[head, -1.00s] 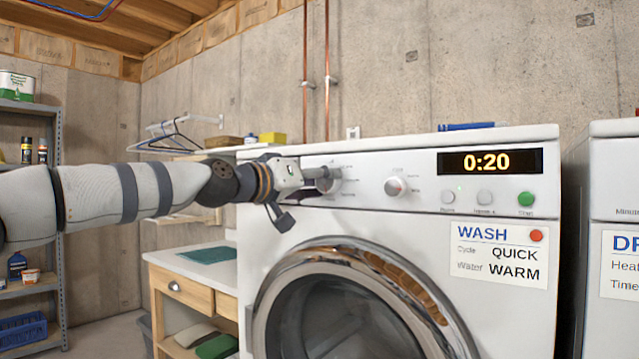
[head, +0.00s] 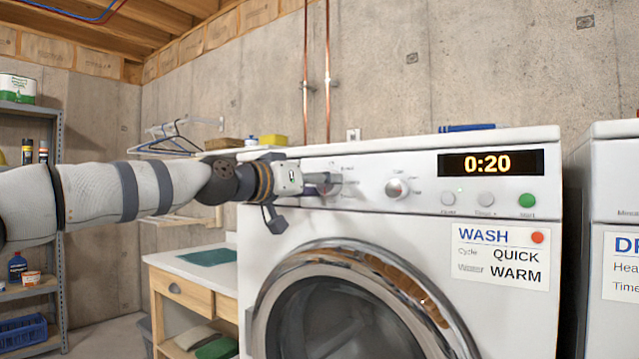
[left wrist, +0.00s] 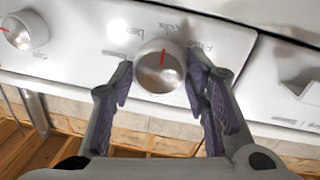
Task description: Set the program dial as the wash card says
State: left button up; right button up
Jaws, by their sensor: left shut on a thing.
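The white washer (head: 415,222) has a panel with a program dial (left wrist: 160,68) at its left end. My left gripper is shut on this dial in the left wrist view (left wrist: 160,80), one finger on each side. In the head view the left gripper (head: 322,184) reaches in from the left and mostly hides the dial. The dial's red mark points up in the wrist picture, among small labels too blurred to read surely. The wash card (head: 500,255) reads Cycle QUICK, Water WARM. My right gripper is not in view.
A second dial (head: 397,188) sits right of the program dial, and also shows in the wrist view (left wrist: 22,32). Further right are several buttons, including green Start (head: 526,200), below a display (head: 490,163) reading 0:20. A dryer (head: 612,190) stands at right, a wooden table (head: 178,288) at left.

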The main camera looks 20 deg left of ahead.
pick_arm(q)
jog(key=o, duration=1.2)
jog(key=shift+c, duration=0.2)
jog(key=v, duration=0.7)
jog(key=shift+s, duration=0.2)
jog(key=shift+a, duration=0.15)
